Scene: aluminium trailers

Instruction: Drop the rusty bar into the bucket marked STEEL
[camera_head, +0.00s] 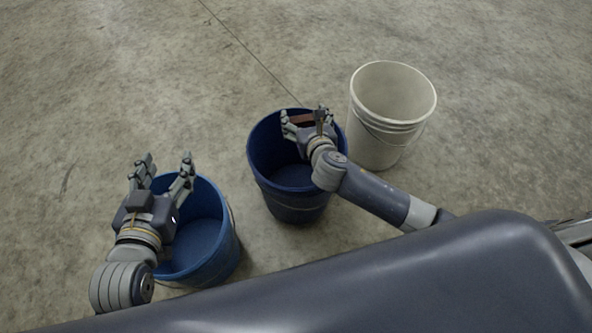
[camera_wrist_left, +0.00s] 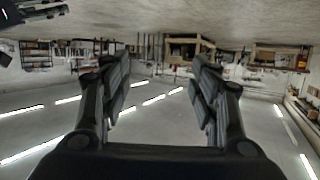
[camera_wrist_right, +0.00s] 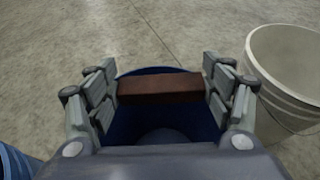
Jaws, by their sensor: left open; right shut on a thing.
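The rusty bar (camera_wrist_right: 160,88) is reddish brown and is held crosswise between the fingers of my right gripper (camera_wrist_right: 160,90). In the head view the bar (camera_head: 301,119) and my right gripper (camera_head: 305,117) are over the mouth of the middle, dark blue bucket (camera_head: 290,200). The right wrist view shows the blue inside of this bucket (camera_wrist_right: 160,125) beneath the bar. My left gripper (camera_head: 168,160) is open and empty over the left blue bucket (camera_head: 222,250). No STEEL marking is visible on any bucket.
A white bucket (camera_head: 378,145) stands right of and behind the middle bucket. It also shows at the right of the right wrist view (camera_wrist_right: 280,95). The concrete floor (camera_head: 130,80) is clear behind the buckets. Shelves and benches show far off in the left wrist view.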

